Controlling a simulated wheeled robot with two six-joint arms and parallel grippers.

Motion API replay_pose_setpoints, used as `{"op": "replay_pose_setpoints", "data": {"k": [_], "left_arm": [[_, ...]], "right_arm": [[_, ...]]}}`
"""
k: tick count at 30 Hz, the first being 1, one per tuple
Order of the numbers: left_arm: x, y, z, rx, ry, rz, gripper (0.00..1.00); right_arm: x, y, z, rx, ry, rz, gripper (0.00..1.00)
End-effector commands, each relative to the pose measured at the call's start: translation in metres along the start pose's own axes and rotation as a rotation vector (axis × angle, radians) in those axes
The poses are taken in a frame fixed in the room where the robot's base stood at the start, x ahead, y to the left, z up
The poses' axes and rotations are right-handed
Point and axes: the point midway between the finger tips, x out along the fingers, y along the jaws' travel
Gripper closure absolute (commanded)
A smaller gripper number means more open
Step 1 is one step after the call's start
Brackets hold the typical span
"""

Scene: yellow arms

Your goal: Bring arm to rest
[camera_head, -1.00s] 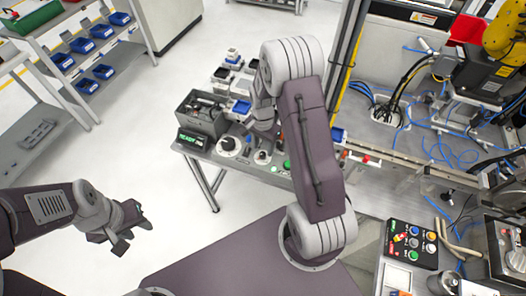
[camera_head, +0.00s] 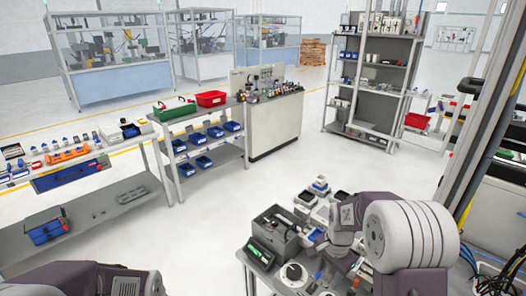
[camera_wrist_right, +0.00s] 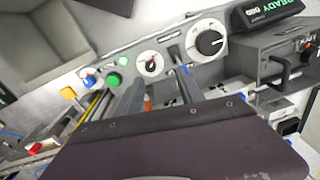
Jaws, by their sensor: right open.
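My right arm enters the head view at the lower right, its large grey joint above the work table (camera_head: 262,272). My right gripper (camera_head: 338,256) points down over the right part of that table, partly covered by my arm. In the right wrist view, its two grey fingers (camera_wrist_right: 158,95) stand apart with nothing between them, facing a panel with a white dial (camera_wrist_right: 151,64), a black knob (camera_wrist_right: 209,42) and a green button (camera_wrist_right: 114,80). Whether they touch anything is unclear. My left arm shows only as a link at the lower left edge; its gripper is out of view.
A grey bin (camera_head: 277,231) and a READY display (camera_head: 262,254) stand on the work table near my right gripper. A post (camera_head: 478,130) rises at the right. Shelves with blue bins (camera_head: 214,131) stand farther back. The floor between is clear.

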Motion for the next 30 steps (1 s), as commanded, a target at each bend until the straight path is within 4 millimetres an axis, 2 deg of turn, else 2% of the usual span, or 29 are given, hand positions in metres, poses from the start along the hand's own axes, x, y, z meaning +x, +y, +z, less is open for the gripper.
{"op": "replay_pose_setpoints", "data": {"k": [1, 2, 3, 6, 9, 11, 15, 30], "left_arm": [[0.014, 0.0, 0.002, 0.0, 0.0, 0.0, 0.64], [0.018, 0.0, 0.002, 0.0, 0.0, 0.0, 0.64], [0.023, -0.001, 0.003, 0.0, -0.001, 0.0, 0.64], [0.029, -0.001, 0.003, 0.0, -0.001, 0.0, 0.64], [0.027, -0.001, 0.003, 0.0, 0.0, 0.0, 0.64], [0.026, -0.001, 0.003, 0.0, 0.0, 0.0, 0.64], [0.026, -0.001, 0.003, 0.0, 0.0, 0.0, 0.64], [0.026, -0.001, 0.003, 0.0, 0.0, 0.0, 0.64]], "right_arm": [[-0.002, 0.003, 0.022, -0.048, 0.009, -0.018, 0.55], [-0.005, 0.009, 0.037, -0.098, 0.012, -0.027, 0.55], [-0.007, 0.019, 0.057, -0.196, 0.016, -0.038, 0.55], [-0.003, 0.052, 0.099, -0.491, 0.021, -0.05, 0.55], [0.005, 0.083, 0.12, -0.745, 0.01, -0.039, 0.55], [0.011, 0.09, 0.124, -0.852, 0.003, -0.033, 0.55], [0.011, 0.086, 0.122, -0.978, 0.022, -0.043, 0.55], [0.011, 0.086, 0.122, -0.988, 0.022, -0.042, 0.55]]}}
